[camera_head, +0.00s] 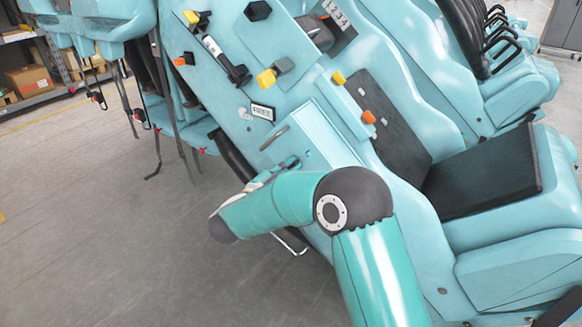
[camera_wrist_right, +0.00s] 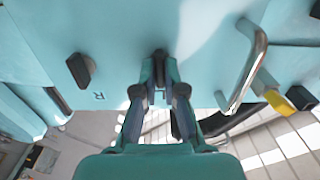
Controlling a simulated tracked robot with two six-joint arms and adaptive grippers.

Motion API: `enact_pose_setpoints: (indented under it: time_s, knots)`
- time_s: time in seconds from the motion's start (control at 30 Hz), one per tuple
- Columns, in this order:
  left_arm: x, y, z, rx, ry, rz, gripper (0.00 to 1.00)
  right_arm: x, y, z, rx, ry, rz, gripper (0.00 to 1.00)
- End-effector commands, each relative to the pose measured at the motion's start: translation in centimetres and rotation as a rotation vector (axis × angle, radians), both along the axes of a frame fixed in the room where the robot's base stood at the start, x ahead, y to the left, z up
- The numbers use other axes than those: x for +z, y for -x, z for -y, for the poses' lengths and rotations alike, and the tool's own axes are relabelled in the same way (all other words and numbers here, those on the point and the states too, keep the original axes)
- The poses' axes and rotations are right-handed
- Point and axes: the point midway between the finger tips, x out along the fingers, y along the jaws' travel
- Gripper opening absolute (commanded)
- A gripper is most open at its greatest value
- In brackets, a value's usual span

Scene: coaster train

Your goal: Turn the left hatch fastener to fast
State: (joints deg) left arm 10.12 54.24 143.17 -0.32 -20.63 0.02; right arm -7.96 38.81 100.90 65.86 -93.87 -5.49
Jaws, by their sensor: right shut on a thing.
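My right arm comes in from the lower right of the head view. The right gripper (camera_head: 289,164) is at the teal hatch panel (camera_head: 322,150), largely hidden by my own arm. In the right wrist view the gripper (camera_wrist_right: 160,82) is shut on a small dark hatch fastener (camera_wrist_right: 160,54), whose lower part the fingers cover. Its exact angle is hard to tell. A second dark fastener (camera_wrist_right: 78,70), elongated and slightly tilted, stands free to the left on the same panel. A small mark (camera_wrist_right: 99,96) lies between them. My left gripper is not in view.
Open floor (camera_head: 90,230) lies left.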

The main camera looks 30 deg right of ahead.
Motion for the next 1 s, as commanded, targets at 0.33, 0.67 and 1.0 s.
enact_pose_setpoints:
  time_s: [0.33, 0.67, 1.0]
  knots:
    - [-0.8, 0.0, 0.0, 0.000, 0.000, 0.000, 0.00, -0.2, 0.1, 0.2, -0.003, -0.011, 0.029, 0.00]
    - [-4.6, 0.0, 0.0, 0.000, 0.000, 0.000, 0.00, -0.7, 0.2, 0.2, -0.001, -0.080, 0.196, 0.00]
    - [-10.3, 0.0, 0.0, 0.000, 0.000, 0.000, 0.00, -1.1, 0.2, 0.1, 0.000, -0.202, 0.483, 0.00]
